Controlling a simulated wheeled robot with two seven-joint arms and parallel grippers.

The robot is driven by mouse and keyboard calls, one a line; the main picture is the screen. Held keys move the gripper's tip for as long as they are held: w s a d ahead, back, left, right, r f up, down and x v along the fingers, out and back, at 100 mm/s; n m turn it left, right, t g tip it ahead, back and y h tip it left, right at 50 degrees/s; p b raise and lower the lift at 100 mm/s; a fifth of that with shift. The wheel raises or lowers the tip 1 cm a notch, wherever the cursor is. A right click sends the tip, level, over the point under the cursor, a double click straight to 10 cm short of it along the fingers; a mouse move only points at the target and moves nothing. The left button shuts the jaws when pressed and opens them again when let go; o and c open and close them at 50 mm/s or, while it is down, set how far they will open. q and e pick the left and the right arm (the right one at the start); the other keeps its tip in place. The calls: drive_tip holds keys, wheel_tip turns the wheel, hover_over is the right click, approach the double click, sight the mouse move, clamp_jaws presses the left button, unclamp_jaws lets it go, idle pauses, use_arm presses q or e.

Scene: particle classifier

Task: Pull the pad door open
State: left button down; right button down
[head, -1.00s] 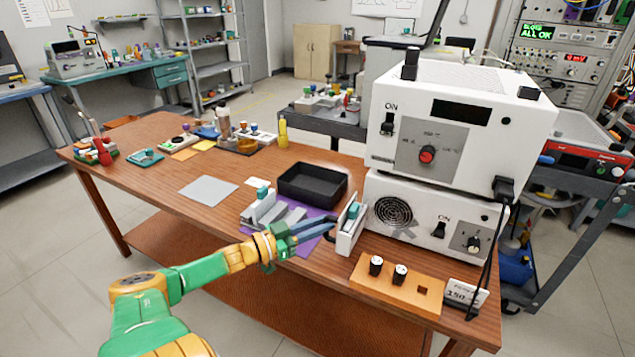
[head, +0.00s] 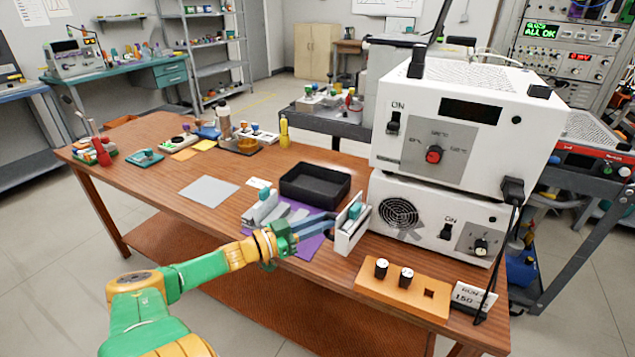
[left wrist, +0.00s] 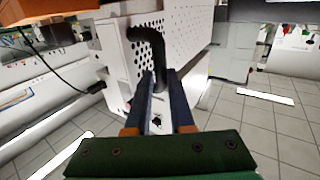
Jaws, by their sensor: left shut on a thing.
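The pad door (head: 346,239) is a small upright white panel with a teal pad, standing at the left side of the white machine (head: 430,226) on the wooden table. My left gripper (head: 331,222) reaches it from the left, with its dark blue fingers against the door's left side. In the left wrist view my fingers (left wrist: 160,78) point at a white perforated housing (left wrist: 195,45). My right gripper is not in view.
A black tray (head: 315,184) and a purple mat (head: 308,246) with grey-white blocks lie left of the door. An orange block (head: 378,287) with two black-and-white knobs lies in front of the machine. The table's left middle is fairly clear.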

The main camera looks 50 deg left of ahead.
use_arm(q)
drive_tip(key=c, duration=1.1)
unclamp_jaws()
drive_tip(key=shift+w+r, duration=0.1)
drive_tip(key=shift+r, duration=0.2)
drive_tip(key=o, duration=0.3)
drive_tip(key=shift+w+d, duration=0.1)
drive_tip(key=shift+w, duration=0.05)
drive_tip(key=shift+w+d+f, duration=0.1)
drive_tip(key=shift+d, duration=0.05)
drive_tip(key=p+v, duration=0.2)
drive_tip(key=v, duration=0.5)
drive_tip(key=shift+f, duration=0.2)
